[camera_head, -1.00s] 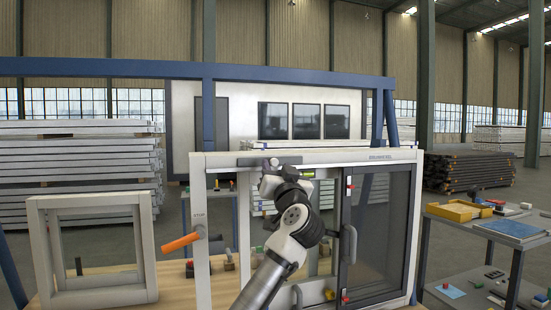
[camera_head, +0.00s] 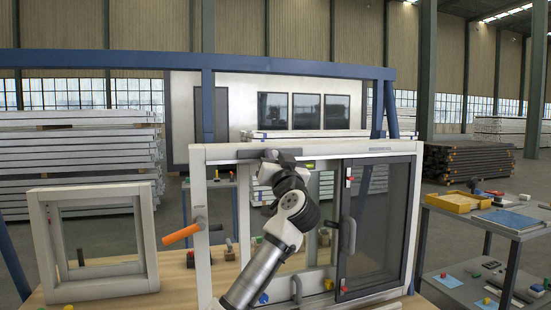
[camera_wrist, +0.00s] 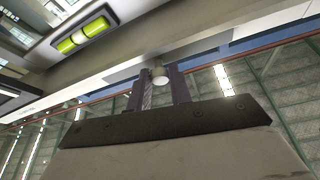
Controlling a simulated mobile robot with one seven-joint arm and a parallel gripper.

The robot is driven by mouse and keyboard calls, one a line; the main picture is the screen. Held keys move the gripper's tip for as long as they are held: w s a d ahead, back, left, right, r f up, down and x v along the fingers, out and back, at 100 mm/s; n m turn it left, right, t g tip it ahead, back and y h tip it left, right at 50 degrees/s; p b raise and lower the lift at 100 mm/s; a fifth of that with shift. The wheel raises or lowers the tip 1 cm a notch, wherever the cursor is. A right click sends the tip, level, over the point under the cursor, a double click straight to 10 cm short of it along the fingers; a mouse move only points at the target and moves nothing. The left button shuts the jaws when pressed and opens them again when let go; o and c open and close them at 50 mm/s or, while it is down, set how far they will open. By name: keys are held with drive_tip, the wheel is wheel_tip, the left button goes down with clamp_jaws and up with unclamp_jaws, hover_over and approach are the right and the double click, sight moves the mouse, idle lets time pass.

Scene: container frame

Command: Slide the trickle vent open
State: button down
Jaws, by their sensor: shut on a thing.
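The window frame (camera_head: 202,255) stands upright on the bench, and the trickle vent is on its top rail (camera_head: 350,149). My gripper (camera_head: 270,158) is at this rail, left of its middle, and my wrist and arm hide part of the vent. In the wrist view my gripper (camera_wrist: 160,92) has its two dark fingers on either side of a small pale round knob (camera_wrist: 159,75) below the rail. It is shut on this knob. How far the vent is open cannot be told.
A spirit vial (camera_wrist: 85,36) sits close to my gripper. A dark sash (camera_head: 375,225) with a handle fills the right half. A smaller empty frame (camera_head: 95,288) stands at left.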

sight(288, 149)
drive_tip(key=d, duration=0.2)
drive_tip(key=w+d+b, duration=0.1)
drive_tip(key=d, duration=0.1)
drive_tip(key=shift+w, duration=0.1)
drive_tip(key=shift+r, duration=0.15)
drive_tip(key=c, duration=1.7)
unclamp_jaws()
drive_tip(key=o, duration=0.4)
drive_tip(key=shift+w+d, duration=0.1)
drive_tip(key=shift+d, duration=0.1)
drive_tip(key=shift+o, duration=0.2)
drive_tip(key=shift+a, duration=0.1)
